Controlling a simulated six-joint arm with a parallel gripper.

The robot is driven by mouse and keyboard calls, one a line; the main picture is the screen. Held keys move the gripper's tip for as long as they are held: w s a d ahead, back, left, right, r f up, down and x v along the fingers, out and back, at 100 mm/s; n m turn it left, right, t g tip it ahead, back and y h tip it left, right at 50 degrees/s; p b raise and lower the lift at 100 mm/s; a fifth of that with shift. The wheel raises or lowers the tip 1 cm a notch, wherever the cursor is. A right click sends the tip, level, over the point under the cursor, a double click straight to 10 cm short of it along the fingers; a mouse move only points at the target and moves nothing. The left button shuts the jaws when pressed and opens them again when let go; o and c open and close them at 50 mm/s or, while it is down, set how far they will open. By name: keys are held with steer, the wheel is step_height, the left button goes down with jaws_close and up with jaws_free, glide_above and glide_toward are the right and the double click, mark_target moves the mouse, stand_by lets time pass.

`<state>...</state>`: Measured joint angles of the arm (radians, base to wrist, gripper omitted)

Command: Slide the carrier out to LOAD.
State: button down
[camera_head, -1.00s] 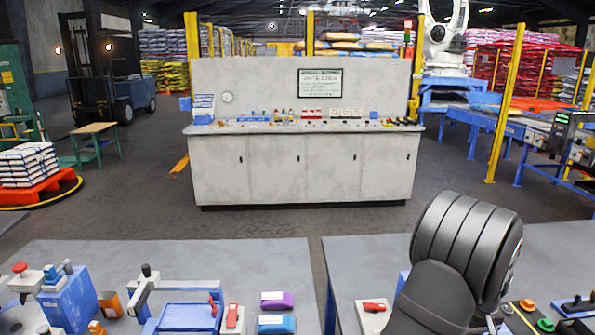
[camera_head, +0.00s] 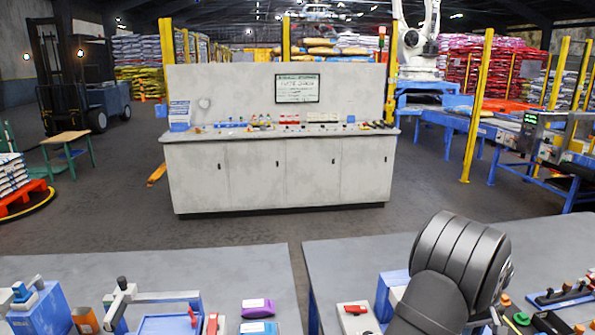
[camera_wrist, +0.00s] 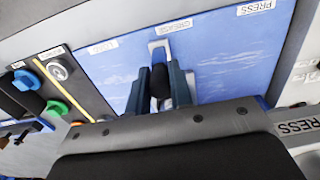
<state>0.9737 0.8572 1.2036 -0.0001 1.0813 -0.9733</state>
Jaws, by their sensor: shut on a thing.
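In the wrist view my gripper (camera_wrist: 160,88) is shut on a dark upright handle (camera_wrist: 160,75), which sits between its two blue-grey fingers. The handle stands on a light metal piece at a slot in a blue panel (camera_wrist: 215,60). I take this handle to be the carrier's, but the carrier's body is mostly hidden under my gripper. White labels lie along the panel's upper edge; one at the upper right (camera_wrist: 257,7) reads PRESS. In the head view my black arm hides the gripper and handle; part of a blue fixture (camera_head: 392,290) shows beside it.
Beside the panel are a green button (camera_wrist: 57,107), a teal button (camera_wrist: 23,80) and a round silver switch (camera_wrist: 58,70). In the head view a red switch on a white box (camera_head: 354,310) stands left of my arm. The grey bench top (camera_head: 345,262) behind is clear.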

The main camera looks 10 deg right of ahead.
steer(key=shift+d, duration=4.25)
steer(key=c, duration=1.1)
jaws_free()
steer(key=shift+r, duration=0.1)
step_height(320, 180, up, 8)
steer(key=shift+f, duration=0.1)
steer(key=shift+f, duration=3)
